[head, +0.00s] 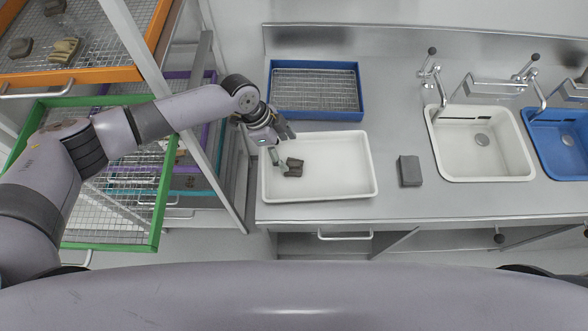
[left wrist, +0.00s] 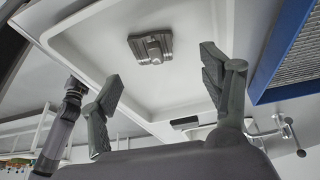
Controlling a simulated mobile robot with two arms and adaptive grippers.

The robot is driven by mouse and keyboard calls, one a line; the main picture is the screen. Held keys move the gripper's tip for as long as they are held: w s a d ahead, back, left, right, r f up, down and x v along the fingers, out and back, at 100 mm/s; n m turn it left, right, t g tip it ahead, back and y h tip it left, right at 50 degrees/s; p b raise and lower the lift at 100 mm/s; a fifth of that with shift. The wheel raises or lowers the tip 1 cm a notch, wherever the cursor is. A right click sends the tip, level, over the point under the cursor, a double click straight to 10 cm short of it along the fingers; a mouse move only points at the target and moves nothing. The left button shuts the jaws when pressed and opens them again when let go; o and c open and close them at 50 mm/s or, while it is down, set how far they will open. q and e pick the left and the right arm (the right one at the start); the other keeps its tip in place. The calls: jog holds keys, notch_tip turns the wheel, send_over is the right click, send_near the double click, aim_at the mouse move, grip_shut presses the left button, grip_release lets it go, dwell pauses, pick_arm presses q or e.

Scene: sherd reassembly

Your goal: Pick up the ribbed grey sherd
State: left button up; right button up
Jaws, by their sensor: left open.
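The ribbed grey sherd (head: 293,167) lies in the white tray (head: 340,190), left of its middle. In the left wrist view the sherd (left wrist: 151,48) is dark grey with ridges and lies on the pale tray floor (left wrist: 190,25), beyond the fingertips. My left gripper (head: 281,145) is over the left part of the tray, close to the sherd in the head view. In the left wrist view its two fingers (left wrist: 160,82) are spread with nothing between them, and the sherd is apart from them. My right gripper is not in view.
A blue mesh tray (head: 315,90) stands behind the white tray. A dark grey block (head: 410,171) lies on the counter to the right, before the white sink (head: 480,145) and blue sink (head: 562,135). A rack with an orange-edged mesh drawer (head: 85,75) holding sherds stands left.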

aim_at(293, 164)
pick_arm(q)
jog(key=shift+d+f, duration=0.15)
jog(key=shift+f, duration=0.2)
jog(key=b+x, duration=0.2)
jog(key=x, duration=0.1)
jog(key=b+x, duration=0.1)
jog(key=x, duration=0.1)
jog(key=shift+s, duration=0.35)
jog(key=shift+c, duration=0.2)
jog(key=shift+c, duration=0.6)
jog(key=c, duration=1.1)
